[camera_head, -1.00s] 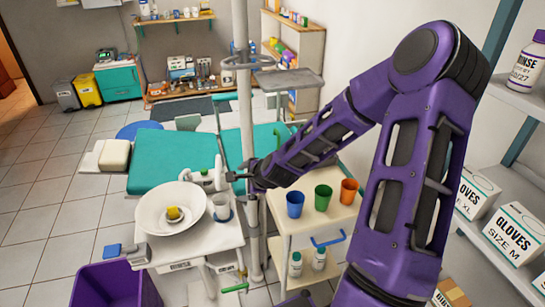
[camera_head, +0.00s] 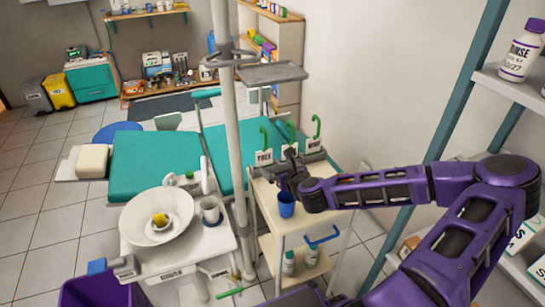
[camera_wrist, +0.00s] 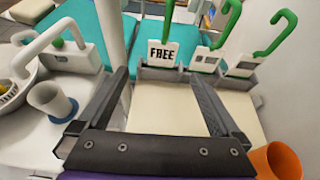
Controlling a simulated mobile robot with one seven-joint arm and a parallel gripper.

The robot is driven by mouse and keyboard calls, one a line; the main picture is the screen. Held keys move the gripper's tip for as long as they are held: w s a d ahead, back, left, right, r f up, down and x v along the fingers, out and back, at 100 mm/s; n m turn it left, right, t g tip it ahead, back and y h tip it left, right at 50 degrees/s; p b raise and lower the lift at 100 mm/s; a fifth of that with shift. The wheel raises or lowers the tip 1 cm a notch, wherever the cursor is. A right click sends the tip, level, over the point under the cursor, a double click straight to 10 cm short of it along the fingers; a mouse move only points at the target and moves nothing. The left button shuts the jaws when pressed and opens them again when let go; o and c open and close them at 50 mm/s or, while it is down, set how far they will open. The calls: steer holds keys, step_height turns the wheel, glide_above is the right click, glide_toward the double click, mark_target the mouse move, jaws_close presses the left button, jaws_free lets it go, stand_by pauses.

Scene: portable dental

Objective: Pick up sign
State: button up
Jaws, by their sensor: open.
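A white sign marked FREE (camera_wrist: 162,52) with a green hook stands in a grey holder (camera_wrist: 165,75) at the cart's far edge. In the head view this sign (camera_head: 264,157) is at the left of a row of 3 signs. A second sign (camera_wrist: 208,58) and a third sign (camera_wrist: 242,66) stand to its right in the wrist view. My gripper (camera_wrist: 157,76) is open and empty, with the FREE sign ahead between its fingertips. In the head view my gripper (camera_head: 290,160) is over the cart's back part and partly hides the middle sign.
A blue cup (camera_head: 287,205) stands on the cart top (camera_head: 262,195), and an orange cup (camera_wrist: 277,162) is close by my gripper's right side. A white basin (camera_head: 157,216) and a tumbler (camera_head: 211,210) are to the left. A pole (camera_head: 228,110) rises beside the cart.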

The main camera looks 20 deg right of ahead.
mark_target(264, 155)
steer(key=x, duration=1.1)
steer(key=shift+w+d+b, duration=0.1)
steer(key=shift+w+b, duration=0.2)
steer(key=shift+b, duration=0.05)
steer(key=shift+x, duration=2.95)
steer(key=shift+d, duration=0.15)
steer(key=shift+r, duration=0.1)
steer(key=c, duration=1.2)
steer(key=shift+c, duration=0.2)
step_height(264, 155, up, 10)
steer(key=shift+p, duration=0.45)
